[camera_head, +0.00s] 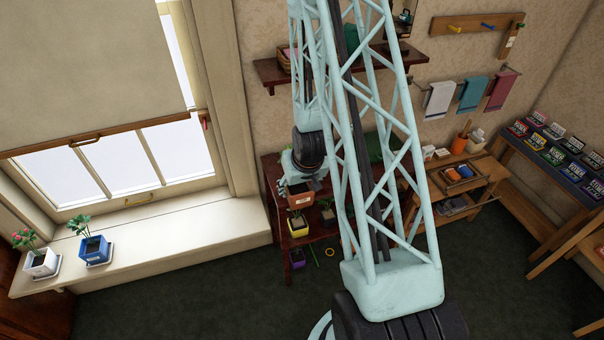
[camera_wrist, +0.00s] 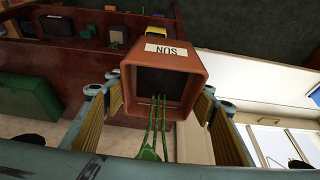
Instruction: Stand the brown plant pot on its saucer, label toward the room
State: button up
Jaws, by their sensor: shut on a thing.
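The brown plant pot (camera_head: 299,188) hangs in my gripper in front of the dark red shelf unit, in the head view. In the wrist view the pot (camera_wrist: 133,82) fills the middle, with dark soil and green plant stems (camera_wrist: 157,120). Its white label (camera_wrist: 171,51) reads SUN, upside down there, and faces the camera in the head view (camera_head: 301,200). My gripper (camera_wrist: 160,92) is shut on the pot, one finger on each side. I cannot make out an empty saucer in either view.
A white pot (camera_head: 41,262) and a blue pot (camera_head: 95,249) stand on saucers at the left of the windowsill (camera_head: 185,232). The sill's right part is bare.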

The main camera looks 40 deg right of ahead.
jog(key=shift+b, duration=0.35)
jog(key=w+d, duration=0.3)
jog(key=w+d+p, duration=0.1)
jog(key=w+d, duration=0.2)
jog(key=w+d+f, duration=0.1)
jog(key=w+d, duration=0.1)
jog(key=d, duration=0.2)
jog(key=shift+w+d+f, duration=0.1)
jog(key=shift+w, duration=0.3)
jog(key=shift+f, duration=0.1)
jog(key=shift+f, duration=1.65)
jog(key=shift+f, duration=0.2)
jog(key=o, duration=1.1)
jog(key=shift+r, duration=0.25)
